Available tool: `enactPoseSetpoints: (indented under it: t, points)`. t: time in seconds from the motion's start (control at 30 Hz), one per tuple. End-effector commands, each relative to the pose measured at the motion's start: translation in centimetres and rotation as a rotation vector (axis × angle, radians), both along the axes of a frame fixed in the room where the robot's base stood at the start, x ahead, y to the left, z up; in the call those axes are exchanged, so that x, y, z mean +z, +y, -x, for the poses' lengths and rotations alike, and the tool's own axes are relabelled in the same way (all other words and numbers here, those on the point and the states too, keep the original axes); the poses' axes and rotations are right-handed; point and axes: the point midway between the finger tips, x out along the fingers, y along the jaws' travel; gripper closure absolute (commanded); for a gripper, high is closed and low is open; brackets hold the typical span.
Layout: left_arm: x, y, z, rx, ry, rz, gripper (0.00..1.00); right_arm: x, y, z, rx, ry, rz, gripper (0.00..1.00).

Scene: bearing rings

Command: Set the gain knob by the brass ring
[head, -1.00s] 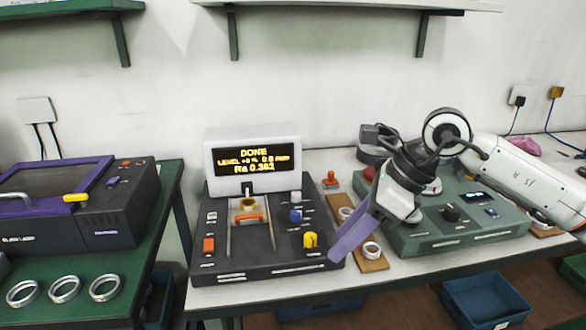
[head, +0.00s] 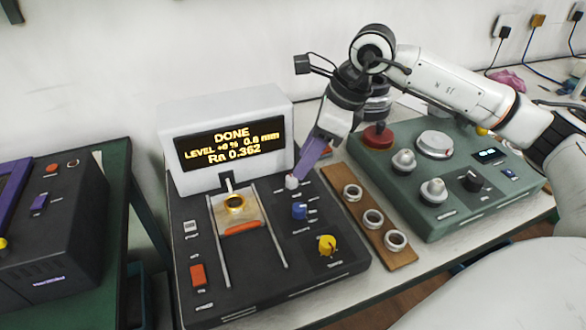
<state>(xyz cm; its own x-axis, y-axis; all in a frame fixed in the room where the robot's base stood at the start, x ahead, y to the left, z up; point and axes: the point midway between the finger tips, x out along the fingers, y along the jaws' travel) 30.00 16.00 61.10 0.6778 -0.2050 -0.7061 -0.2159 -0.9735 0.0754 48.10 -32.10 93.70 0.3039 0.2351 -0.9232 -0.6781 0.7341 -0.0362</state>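The brass ring (head: 235,202) lies on a tan block between the two rails of the dark tester (head: 255,297). The tester's screen (head: 230,143) reads DONE, LEVEL +0 %, 0.8 mm, Ra 0.362. On its right side are a pale knob (head: 292,182), a blue knob (head: 299,210) and a yellow knob (head: 327,245). Their labels are too small to read, so I cannot tell which is the gain knob. My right gripper (head: 298,176) points down with purple fingertips at the pale knob. Its finger gap is hidden. My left gripper is out of view.
A wooden strip (head: 383,252) with several steel rings lies right of the tester. Beyond it stands a green unit (head: 455,212) with knobs and a red button (head: 378,136). A dark machine (head: 50,240) stands on the green table at left.

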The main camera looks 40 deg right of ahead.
Motion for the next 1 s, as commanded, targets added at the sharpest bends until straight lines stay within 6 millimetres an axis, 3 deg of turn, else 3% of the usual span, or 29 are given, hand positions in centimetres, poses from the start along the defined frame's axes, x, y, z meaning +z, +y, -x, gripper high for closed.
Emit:
enactPoseSetpoints:
  t: [0.1,0.3,0.7,0.93,1.0]
  points:
    - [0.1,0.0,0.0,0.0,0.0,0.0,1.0,-2.2,0.6,-0.7,0.001,0.003,-0.001,0.6]
    - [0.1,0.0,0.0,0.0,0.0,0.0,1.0,-4.5,1.2,-1.5,0.001,0.002,-0.001,0.6]
    - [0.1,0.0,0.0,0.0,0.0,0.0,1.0,-5.3,1.4,-1.7,0.001,-0.001,0.0,0.6]
    - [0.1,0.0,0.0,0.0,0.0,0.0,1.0,-5.3,1.4,-1.7,0.001,-0.001,0.0,0.99]
    - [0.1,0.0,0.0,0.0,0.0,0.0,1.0,-5.2,1.4,-1.7,0.0,-0.001,-0.001,1.0]
